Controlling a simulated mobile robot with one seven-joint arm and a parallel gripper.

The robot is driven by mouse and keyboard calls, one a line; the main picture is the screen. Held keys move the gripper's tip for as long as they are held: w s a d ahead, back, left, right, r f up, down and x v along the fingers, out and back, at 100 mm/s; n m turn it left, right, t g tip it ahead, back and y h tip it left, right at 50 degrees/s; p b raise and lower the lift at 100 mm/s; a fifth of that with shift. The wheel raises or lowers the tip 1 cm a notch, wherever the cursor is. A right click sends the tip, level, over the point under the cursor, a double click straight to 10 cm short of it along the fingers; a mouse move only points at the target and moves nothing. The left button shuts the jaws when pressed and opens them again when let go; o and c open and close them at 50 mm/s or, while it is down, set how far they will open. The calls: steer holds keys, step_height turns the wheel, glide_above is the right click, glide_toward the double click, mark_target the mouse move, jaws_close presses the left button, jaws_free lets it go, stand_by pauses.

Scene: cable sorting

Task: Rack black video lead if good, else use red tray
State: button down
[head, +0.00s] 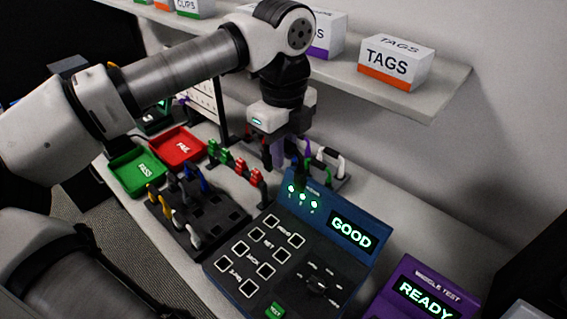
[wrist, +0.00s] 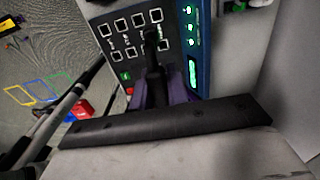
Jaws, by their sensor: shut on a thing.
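My gripper (head: 287,162) is above the back edge of the blue tester (head: 372,231), its purple fingers pointing down. In the wrist view the gripper (wrist: 153,78) is shut on a black lead (wrist: 150,48), which stands out between the fingers in front of the tester panel. Whether its end touches the tester is unclear. The tester screen (head: 351,233) reads GOOD, and three green lights glow beside it. The red tray (head: 178,147), marked FAIL, lies at the back left, away from my gripper.
A green tray (head: 137,171) marked PASS is beside the red one. A black holder (head: 207,232) with several coloured leads stands left of the tester. Red and green clips (head: 249,175) stand behind it. A purple tester (head: 425,290) reads READY. A shelf (head: 440,88) with boxes overhangs the back.

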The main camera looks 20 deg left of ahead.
steer(key=shift+r, duration=1.95)
